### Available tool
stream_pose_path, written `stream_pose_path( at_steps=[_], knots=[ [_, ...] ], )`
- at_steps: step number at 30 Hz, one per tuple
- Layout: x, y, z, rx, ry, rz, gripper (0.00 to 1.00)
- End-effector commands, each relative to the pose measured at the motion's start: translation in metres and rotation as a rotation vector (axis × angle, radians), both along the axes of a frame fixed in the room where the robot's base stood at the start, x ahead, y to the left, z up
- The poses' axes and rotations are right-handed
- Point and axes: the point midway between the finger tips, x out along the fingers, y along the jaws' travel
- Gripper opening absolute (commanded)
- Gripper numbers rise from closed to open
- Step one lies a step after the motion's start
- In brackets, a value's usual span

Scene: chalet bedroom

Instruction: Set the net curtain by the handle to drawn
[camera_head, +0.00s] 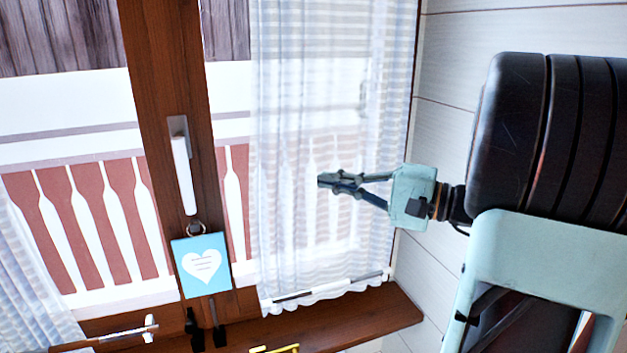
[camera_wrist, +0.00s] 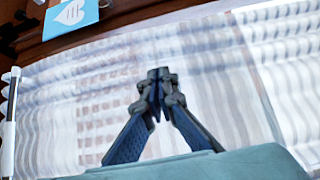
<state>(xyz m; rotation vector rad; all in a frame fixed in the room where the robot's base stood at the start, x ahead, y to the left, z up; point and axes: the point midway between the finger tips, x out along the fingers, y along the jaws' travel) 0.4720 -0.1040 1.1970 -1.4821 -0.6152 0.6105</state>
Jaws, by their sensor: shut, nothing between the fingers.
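The white sheer net curtain (camera_head: 290,90) hangs over the right-hand pane, to the right of the white window handle (camera_head: 184,175). Its left edge stops short of the brown frame, leaving a strip of bare glass. A short bar (camera_head: 320,288) shows near its bottom hem. My gripper (camera_head: 325,182) is in front of the curtain's middle, pointing left, with its fingertips together and nothing held. In the wrist view, the shut fingertips (camera_wrist: 158,76) are over the curtain cloth (camera_wrist: 215,70). I cannot tell whether they touch it.
A blue card with a white heart (camera_head: 201,264) hangs below the handle and also shows in the wrist view (camera_wrist: 70,14). A wooden sill (camera_head: 370,318) runs beneath. Another net curtain (camera_head: 32,290) is at lower left. A pale plank wall (camera_head: 445,110) is to the right.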

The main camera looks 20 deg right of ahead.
Motion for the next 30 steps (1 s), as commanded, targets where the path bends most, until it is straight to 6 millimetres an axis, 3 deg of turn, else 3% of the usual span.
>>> stream_pose_path(
  at_steps=[11, 19, 30],
  knots=[
    [0.056, 0.059, 0.001, 0.001, 0.002, 0.006, 0.00],
    [0.056, 0.093, 0.000, -0.001, 0.002, 0.003, 0.00],
    [0.056, 0.098, 0.000, -0.001, 0.002, 0.001, 0.00]
  ],
)
